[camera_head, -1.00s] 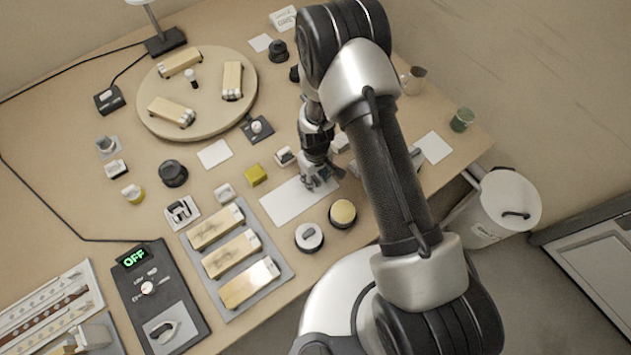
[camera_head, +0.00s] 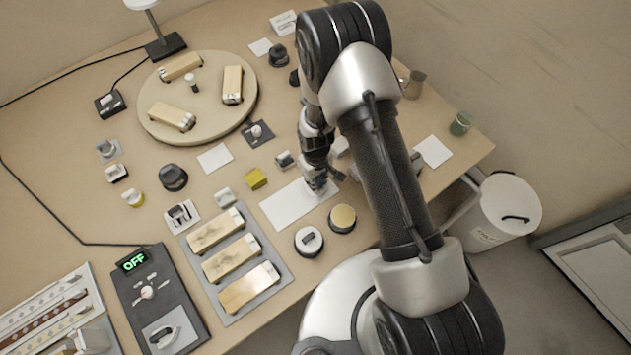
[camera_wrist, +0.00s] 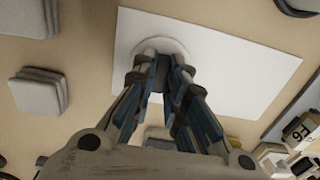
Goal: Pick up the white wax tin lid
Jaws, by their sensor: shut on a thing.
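The white wax tin lid (camera_wrist: 168,43) shows in the wrist view as a pale round disc with a dark grip at its middle, over a white sheet (camera_wrist: 225,60). My gripper (camera_wrist: 160,72) is shut on that dark grip, and its fingers hide much of the disc. I cannot tell whether the lid touches the sheet. In the head view my gripper (camera_head: 318,188) is low over the right end of the white sheet (camera_head: 285,207), and the lid is hidden there.
A round tin with yellow contents (camera_head: 342,218) and a dark-rimmed tin with a white top (camera_head: 308,241) stand close by the sheet. A yellow block (camera_head: 257,179) and a grey tray (camera_head: 225,309) with several wooden blocks lie to the left. A white bin (camera_head: 500,220) stands beyond the bench's right edge.

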